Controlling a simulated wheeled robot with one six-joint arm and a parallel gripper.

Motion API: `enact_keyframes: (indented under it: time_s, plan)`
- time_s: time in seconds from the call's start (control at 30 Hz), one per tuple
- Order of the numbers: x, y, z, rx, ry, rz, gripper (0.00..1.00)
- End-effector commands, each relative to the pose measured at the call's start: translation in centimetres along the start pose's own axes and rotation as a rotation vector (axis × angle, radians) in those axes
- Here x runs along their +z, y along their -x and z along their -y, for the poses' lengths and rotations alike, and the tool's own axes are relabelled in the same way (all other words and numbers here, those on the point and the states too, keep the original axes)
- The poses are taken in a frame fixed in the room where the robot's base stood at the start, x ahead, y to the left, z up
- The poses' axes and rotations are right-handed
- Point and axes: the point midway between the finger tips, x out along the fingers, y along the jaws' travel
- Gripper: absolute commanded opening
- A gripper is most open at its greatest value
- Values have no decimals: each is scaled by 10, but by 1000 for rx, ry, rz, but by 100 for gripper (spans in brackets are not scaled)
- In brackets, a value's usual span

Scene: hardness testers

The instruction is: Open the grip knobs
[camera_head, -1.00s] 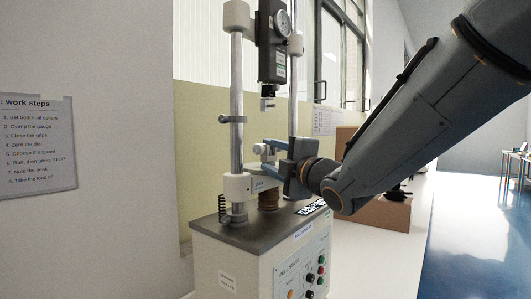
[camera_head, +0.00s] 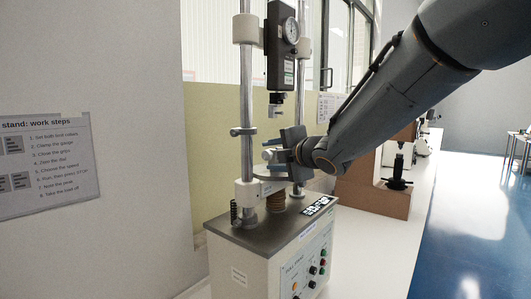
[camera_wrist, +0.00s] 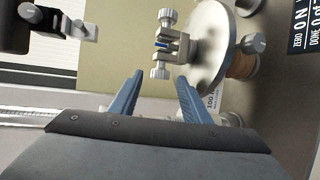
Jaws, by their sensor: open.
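The pull stand's lower grip (camera_wrist: 172,46) is a small metal clamp on a round metal plate (camera_wrist: 212,62). Two pale grip knobs, an upper one (camera_wrist: 168,17) and a lower one (camera_wrist: 160,73), stick out from its opposite sides in the wrist view. A small blue piece (camera_wrist: 162,45) shows between its jaws. My gripper (camera_wrist: 158,88) is open and empty, its blue fingers apart just short of the lower knob. In the head view my gripper (camera_head: 284,150) partly hides this grip (camera_head: 270,153). The upper grip (camera_head: 275,108) hangs below the force gauge (camera_head: 282,45); it also shows in the wrist view (camera_wrist: 82,30).
Metal columns (camera_head: 246,100) flank the grips. The stand's base (camera_head: 250,262) carries a panel of buttons (camera_head: 310,265). A work-steps sign (camera_head: 45,165) hangs left.

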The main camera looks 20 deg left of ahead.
Motion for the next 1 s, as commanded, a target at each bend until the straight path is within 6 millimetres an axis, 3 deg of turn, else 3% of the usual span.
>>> enact_keyframes:
  time_s: [0.3, 0.7, 0.93, 1.0]
  plan:
    - [-1, -33, -1, 0, 1, -2, 43]
    - [-1, -38, 0, 1, 1, -1, 43]
    - [-1, -38, 0, 1, 1, -1, 4]
    - [-1, -38, 0, 1, 1, -1, 2]
